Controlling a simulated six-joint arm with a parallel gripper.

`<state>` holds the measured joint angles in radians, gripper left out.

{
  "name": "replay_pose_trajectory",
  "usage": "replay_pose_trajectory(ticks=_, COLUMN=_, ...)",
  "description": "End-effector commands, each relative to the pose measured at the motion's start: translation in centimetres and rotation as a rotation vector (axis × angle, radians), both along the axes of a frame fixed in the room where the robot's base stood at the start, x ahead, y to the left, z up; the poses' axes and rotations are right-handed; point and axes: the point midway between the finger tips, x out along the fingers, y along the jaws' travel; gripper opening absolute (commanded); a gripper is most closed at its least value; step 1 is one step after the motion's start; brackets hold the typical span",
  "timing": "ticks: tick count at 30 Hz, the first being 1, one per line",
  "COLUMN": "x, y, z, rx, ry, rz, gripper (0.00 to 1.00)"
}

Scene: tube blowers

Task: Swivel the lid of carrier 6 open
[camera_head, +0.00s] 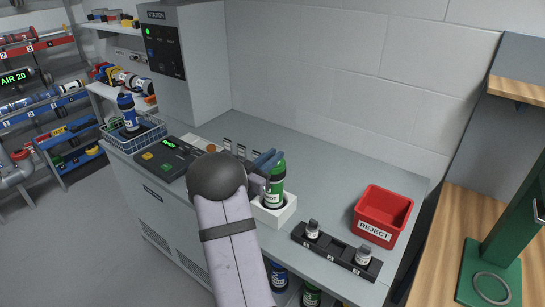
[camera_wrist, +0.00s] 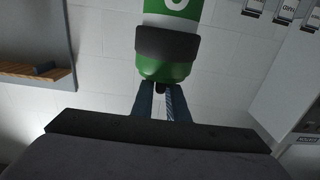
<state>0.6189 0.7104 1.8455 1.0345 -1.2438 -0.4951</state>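A green carrier (camera_head: 274,186) with a dark band and a white label stands upright in a white holder block (camera_head: 272,213) on the counter. In the wrist view the green carrier (camera_wrist: 166,50) fills the top centre, with part of a white digit cut off by the edge; I cannot read it for certain. My gripper (camera_head: 267,160) is at the carrier's upper end, its blue fingers beside the top. In the wrist view the fingertips (camera_wrist: 160,88) lie either side of a small dark knob at the carrier's end. Whether they grip it is unclear.
A black rack (camera_head: 337,252) with small bottles and a red REJECT bin (camera_head: 382,215) stand to the right. A control panel (camera_head: 167,158) and a wire basket (camera_head: 133,131) holding a blue carrier stand to the left. The rear right counter is clear.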

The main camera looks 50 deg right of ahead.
Motion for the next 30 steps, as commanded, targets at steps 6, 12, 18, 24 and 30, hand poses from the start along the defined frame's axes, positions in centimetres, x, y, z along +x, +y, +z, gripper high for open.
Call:
replay_pose_trajectory(ticks=6, x=0.0, y=0.0, z=0.0, rx=0.0, ry=0.0, rz=0.0, gripper=0.0)
replay_pose_trajectory(ticks=12, x=-0.2, y=0.0, z=-0.1, rx=-0.001, ry=0.0, rz=0.018, gripper=0.0)
replay_pose_trajectory(ticks=18, x=-0.6, y=-0.1, z=-0.2, rx=-0.001, ry=0.0, rz=0.085, gripper=0.0)
replay_pose_trajectory(ticks=24, x=-1.2, y=-0.2, z=-0.3, rx=-0.002, ry=0.0, rz=0.2, gripper=0.0)
replay_pose_trajectory(ticks=30, x=-1.8, y=-0.4, z=-0.4, rx=-0.003, ry=0.0, rz=0.333, gripper=0.0)
